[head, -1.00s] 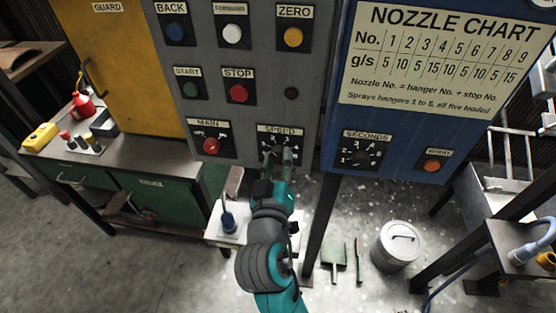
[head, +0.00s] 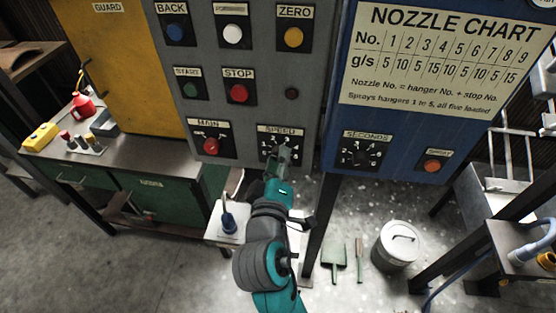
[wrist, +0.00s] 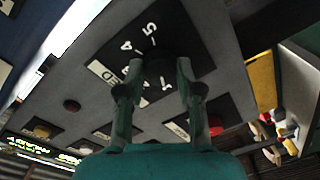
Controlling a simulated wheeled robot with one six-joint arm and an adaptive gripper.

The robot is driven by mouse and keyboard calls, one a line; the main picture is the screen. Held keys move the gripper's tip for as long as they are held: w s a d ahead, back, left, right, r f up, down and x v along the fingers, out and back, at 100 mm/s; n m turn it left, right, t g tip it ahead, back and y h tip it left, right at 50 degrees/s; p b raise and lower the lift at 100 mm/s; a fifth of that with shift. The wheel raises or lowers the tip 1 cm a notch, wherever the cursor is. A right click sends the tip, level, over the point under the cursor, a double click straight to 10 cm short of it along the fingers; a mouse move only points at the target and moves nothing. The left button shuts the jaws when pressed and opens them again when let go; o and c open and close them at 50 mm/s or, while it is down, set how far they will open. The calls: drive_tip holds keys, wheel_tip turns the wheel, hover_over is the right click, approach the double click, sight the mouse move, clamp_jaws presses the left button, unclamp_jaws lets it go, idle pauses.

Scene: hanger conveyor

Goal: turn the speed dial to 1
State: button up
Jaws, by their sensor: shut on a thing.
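The speed dial (wrist: 157,68) is a dark knob on a black plate with white numbers, low on the grey control panel. In the head view its SPEED label (head: 280,130) shows above my gripper (head: 281,152), which covers much of the dial. In the wrist view my gripper (wrist: 158,82) has one finger on each side of the knob and is shut on it. The numbers 5, 4 and 1 can be made out around the plate, which appears tilted in this view. The dial's pointer is too dark to read.
The red MAIN switch (head: 211,145) is just left of the dial, with the STOP button (head: 239,93) above. The blue cabinet (head: 400,130) with a SECONDS dial (head: 361,154) stands close on the right. A green workbench (head: 150,200) is at the left.

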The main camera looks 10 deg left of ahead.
drive_tip(key=o, duration=1.2)
drive_tip(key=shift+c, duration=0.2)
drive_tip(key=s, duration=1.2)
drive_tip(key=shift+r, duration=0.2)
